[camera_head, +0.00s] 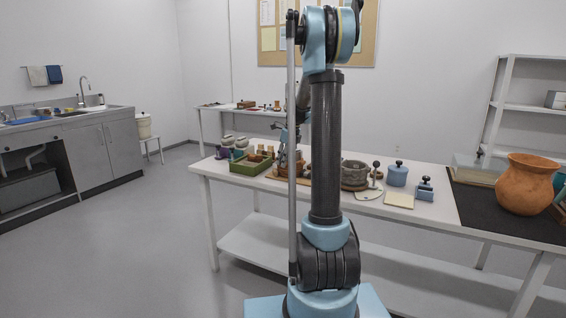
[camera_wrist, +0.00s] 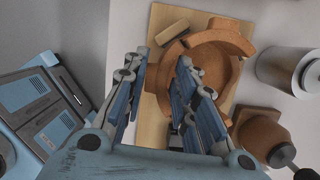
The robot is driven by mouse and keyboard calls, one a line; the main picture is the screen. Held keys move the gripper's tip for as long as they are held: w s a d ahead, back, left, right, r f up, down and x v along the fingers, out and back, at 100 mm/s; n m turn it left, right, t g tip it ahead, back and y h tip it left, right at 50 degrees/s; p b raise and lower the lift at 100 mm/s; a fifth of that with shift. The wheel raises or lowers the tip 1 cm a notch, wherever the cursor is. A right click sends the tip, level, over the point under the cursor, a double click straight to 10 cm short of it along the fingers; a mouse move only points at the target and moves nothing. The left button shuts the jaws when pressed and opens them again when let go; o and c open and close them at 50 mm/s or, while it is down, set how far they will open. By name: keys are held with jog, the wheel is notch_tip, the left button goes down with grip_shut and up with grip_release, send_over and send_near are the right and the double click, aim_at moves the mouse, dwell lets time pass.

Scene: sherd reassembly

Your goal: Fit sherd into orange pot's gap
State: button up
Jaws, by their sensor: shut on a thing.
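The orange pot (camera_wrist: 238,75) stands on a pale wooden board in the wrist view, seen from above as a thick open ring with blocky lugs. In the head view it is largely hidden behind my arm. My gripper (camera_wrist: 162,62) is over the pot's left side, its fingers on either side of a curved orange piece (camera_wrist: 166,76). This piece appears to be the sherd, shut between the fingertips. Its edges are partly covered by the fingers. I cannot tell whether it touches the pot or is seated in the gap.
A brown block (camera_wrist: 172,25) is beside the pot's rim. A grey cylinder (camera_wrist: 284,70) and a brown, round-topped object (camera_wrist: 262,132) stand close on the right. In the head view, a green tray (camera_head: 250,167) is left of my arm and a terracotta jar (camera_head: 526,184) stands far right.

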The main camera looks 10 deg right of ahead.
jog(key=shift+w+d, duration=0.15)
jog(key=shift+w, duration=0.1)
dwell(0.3)
jog(key=shift+f, duration=0.3)
dwell(1.6)
jog(key=o, duration=0.9)
jog(key=v, duration=1.2)
jog(key=shift+w, duration=0.1)
